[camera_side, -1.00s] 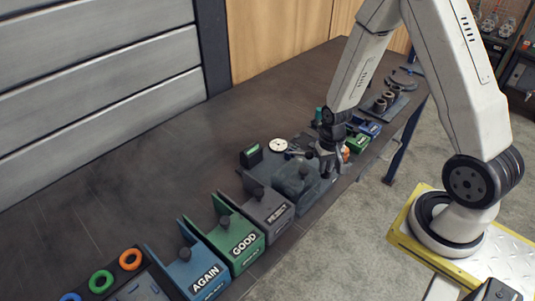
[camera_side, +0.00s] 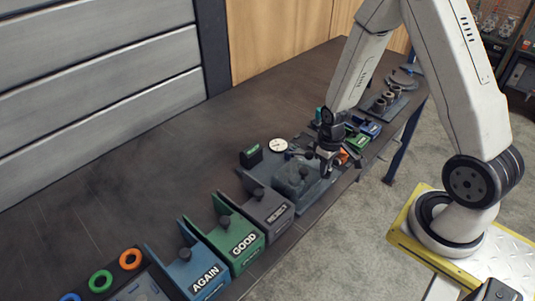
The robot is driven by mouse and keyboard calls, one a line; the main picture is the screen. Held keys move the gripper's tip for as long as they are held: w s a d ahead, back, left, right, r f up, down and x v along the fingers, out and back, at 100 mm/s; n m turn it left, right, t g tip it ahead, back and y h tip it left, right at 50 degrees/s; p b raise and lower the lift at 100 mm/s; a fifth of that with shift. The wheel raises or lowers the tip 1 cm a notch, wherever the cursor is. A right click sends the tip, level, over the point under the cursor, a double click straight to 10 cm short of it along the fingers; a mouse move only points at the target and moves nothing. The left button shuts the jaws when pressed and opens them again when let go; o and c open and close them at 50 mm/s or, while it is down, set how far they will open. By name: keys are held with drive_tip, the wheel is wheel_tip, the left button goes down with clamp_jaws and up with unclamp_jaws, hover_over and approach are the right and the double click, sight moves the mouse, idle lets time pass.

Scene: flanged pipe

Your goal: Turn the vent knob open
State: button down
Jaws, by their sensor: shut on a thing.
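My gripper (camera_side: 327,168) points down at the right end of the grey fixture plate, near the bench's front edge. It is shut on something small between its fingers. The fingers and wrist hide that part, so I cannot make out the vent knob or which way it is turned. A small orange part (camera_side: 343,156) shows just right of the gripper. A round white-faced gauge (camera_side: 278,145) stands behind the fixture, to the left of the gripper.
Bins labelled AGAIN (camera_side: 204,281) and GOOD (camera_side: 242,244) and a grey bin (camera_side: 267,208) line the front edge at left. A small dark box with a green display (camera_side: 251,156) stands behind. Coloured rings lie at lower left. The back of the bench is clear.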

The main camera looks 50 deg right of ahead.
drive_tip(key=c, duration=0.6)
unclamp_jaws()
drive_tip(key=shift+c, duration=0.2)
drive_tip(key=shift+r, duration=0.1)
drive_tip(key=shift+r, duration=3.85)
drive_tip(key=shift+a+r, duration=0.1)
drive_tip(key=s+a+r+t, duration=0.2)
drive_tip(key=a+r, duration=0.4)
drive_tip(key=a, duration=0.3)
drive_tip(key=shift+s+a+t, duration=0.15)
drive_tip(key=shift+s+t, duration=0.15)
drive_tip(key=shift+s, duration=0.2)
